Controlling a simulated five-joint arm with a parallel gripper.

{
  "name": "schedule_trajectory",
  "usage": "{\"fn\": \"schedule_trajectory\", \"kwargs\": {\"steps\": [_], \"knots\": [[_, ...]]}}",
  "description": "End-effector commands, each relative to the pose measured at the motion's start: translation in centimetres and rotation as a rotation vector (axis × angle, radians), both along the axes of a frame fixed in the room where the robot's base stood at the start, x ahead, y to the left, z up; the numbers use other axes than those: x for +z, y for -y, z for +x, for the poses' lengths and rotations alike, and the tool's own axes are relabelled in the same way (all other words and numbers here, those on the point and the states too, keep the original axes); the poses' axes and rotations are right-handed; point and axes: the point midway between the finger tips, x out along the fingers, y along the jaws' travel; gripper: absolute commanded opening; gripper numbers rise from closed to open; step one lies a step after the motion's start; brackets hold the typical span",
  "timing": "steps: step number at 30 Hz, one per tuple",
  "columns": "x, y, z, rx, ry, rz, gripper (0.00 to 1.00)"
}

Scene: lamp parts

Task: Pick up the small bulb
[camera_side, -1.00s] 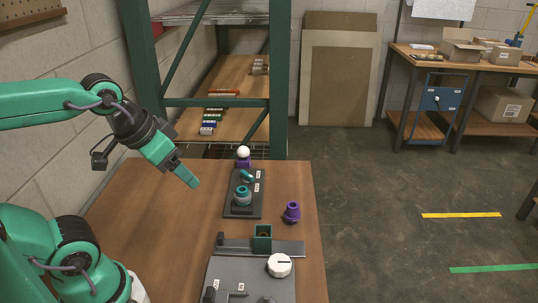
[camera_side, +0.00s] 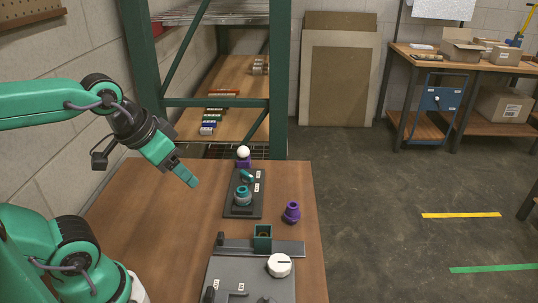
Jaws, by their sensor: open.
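The small bulb (camera_side: 243,152) appears as a white ball on a purple holder (camera_side: 243,163) at the far edge of the wooden table. My gripper (camera_side: 192,180) is above the table, to the left of the bulb and nearer the camera, pointing down to the right. It is open and holds nothing. Its two fingers overlap in this view, so the gap between them is hard to see.
A dark tray (camera_side: 257,207) holds teal parts (camera_side: 243,195). A purple part (camera_side: 292,212) stands to its right. A grey fixture (camera_side: 225,270) with a green block (camera_side: 262,238) and a white dial (camera_side: 279,265) is in front. The table's left side is clear.

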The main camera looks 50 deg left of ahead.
Motion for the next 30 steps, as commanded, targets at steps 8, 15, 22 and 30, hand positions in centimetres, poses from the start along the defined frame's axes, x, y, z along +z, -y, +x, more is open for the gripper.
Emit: {"fn": "schedule_trajectory", "kwargs": {"steps": [8,15,22,30], "knots": [[0.6,-0.3,0.9,0.021,-0.014,-0.006,0.61],[2.3,-1.2,4.1,0.085,-0.057,-0.022,0.61],[3.7,-2.7,8.3,0.166,-0.110,-0.042,0.61],[4.1,-4.9,13.6,0.265,-0.171,-0.067,0.61]]}}
